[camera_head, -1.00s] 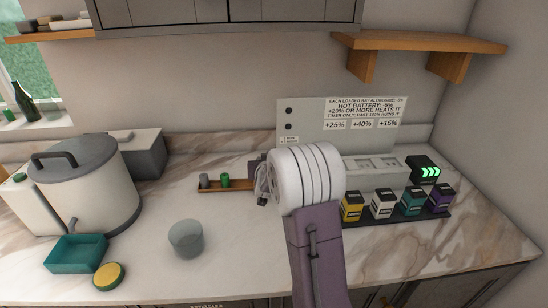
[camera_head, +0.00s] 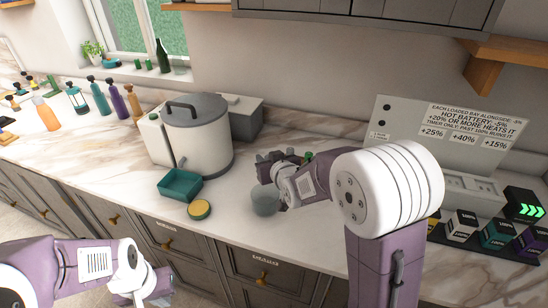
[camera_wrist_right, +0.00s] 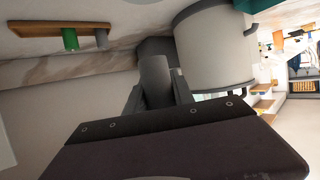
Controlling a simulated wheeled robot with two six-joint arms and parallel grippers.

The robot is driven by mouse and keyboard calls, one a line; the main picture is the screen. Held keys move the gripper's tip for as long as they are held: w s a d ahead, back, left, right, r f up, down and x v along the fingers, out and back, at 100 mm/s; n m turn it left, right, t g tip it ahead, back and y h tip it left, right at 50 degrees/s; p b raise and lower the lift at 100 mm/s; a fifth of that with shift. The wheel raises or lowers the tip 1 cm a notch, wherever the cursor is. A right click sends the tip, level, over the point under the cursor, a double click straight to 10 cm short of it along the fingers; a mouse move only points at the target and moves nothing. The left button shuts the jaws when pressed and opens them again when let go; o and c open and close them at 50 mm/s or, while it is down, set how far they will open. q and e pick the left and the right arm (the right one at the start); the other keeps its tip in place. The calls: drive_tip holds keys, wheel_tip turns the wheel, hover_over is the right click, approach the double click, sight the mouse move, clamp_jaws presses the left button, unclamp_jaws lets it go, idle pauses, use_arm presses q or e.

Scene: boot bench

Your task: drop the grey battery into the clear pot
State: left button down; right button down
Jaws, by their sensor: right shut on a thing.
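My right gripper (camera_head: 270,167) is shut on a grey battery (camera_wrist_right: 155,78), a plain grey cylinder between its fingers in the right wrist view. The clear pot (camera_head: 265,201), a small round greyish see-through cup, stands on the counter just below the gripper in the head view. The battery appears to be outside the pot; its exact height over it cannot be told. Another grey cylinder (camera_wrist_right: 101,38) stands beside a green one (camera_wrist_right: 70,40) on a wooden strip. My left gripper (camera_head: 148,287) is low at the left, away from the pot; its jaws are unclear.
A teal tray (camera_head: 180,186) and a yellow-topped round tin (camera_head: 200,209) lie left of the pot. A big lidded stockpot (camera_head: 198,140) stands behind them. Coloured boxes (camera_head: 461,225) and a sign panel (camera_head: 400,125) are at the right. Bottles line the far left.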

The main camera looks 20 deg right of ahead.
wheel_tip(320, 180, down, 6)
drive_tip(key=b, duration=0.4)
drive_tip(key=shift+r, duration=0.2)
drive_tip(key=c, duration=1)
unclamp_jaws()
drive_tip(key=b+v, duration=0.1)
drive_tip(key=v, duration=0.8)
drive_tip(key=shift+s, duration=0.1)
drive_tip(key=shift+f, duration=0.1)
